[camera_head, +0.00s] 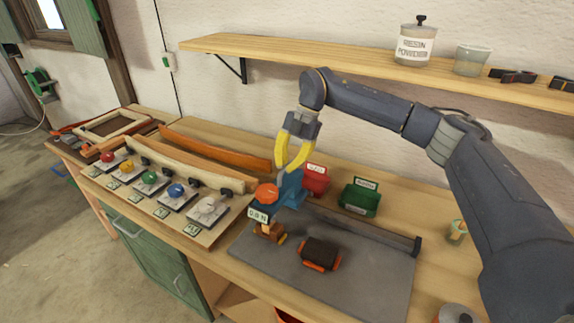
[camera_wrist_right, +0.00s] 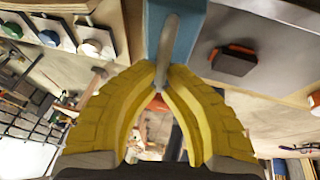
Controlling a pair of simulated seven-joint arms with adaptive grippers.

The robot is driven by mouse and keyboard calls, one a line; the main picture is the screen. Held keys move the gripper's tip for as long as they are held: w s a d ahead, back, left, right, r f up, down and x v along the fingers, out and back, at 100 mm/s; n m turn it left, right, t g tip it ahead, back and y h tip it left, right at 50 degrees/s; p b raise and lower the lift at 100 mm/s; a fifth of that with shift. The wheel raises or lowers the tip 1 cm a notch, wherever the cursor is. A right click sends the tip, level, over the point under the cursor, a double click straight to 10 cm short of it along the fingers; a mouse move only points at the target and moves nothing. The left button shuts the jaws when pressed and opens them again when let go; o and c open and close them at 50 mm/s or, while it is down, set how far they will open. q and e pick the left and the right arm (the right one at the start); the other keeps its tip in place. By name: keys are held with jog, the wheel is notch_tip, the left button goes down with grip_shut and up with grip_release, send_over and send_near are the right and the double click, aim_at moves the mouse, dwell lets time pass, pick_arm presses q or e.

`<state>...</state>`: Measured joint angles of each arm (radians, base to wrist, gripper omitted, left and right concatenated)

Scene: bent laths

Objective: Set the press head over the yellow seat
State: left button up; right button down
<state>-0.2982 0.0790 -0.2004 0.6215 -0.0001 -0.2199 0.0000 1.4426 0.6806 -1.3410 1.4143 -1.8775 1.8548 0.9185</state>
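The press head (camera_head: 291,188) is a blue body with an orange knob and a small white readout, standing at the left end of the grey mat. My right gripper (camera_head: 282,168) has its yellow fingers at the top of it. In the right wrist view the fingertips (camera_wrist_right: 163,72) close on a grey handle (camera_wrist_right: 168,45) of the blue press head (camera_wrist_right: 192,18). The yellow seat (camera_head: 127,167) is a pale plate with a yellow knob, second from the left in a row of several seats. My left gripper is not in view.
Red (camera_head: 107,157), green (camera_head: 150,178), blue (camera_head: 176,191) and white (camera_head: 207,206) seats share the board. Bent laths (camera_head: 185,167) lie behind them. A dark block (camera_head: 320,254) lies on the grey mat (camera_head: 375,270). Red (camera_head: 315,180) and green (camera_head: 361,198) bins stand behind.

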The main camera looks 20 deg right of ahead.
jog(key=c, duration=1.6)
grip_release()
jog(key=shift+w+a+f, duration=0.15)
jog(key=shift+w+a, duration=0.05)
jog(key=shift+a, duration=0.05)
jog(key=shift+c, duration=0.2)
jog(key=shift+o, duration=0.9)
jog(key=v, duration=1.2)
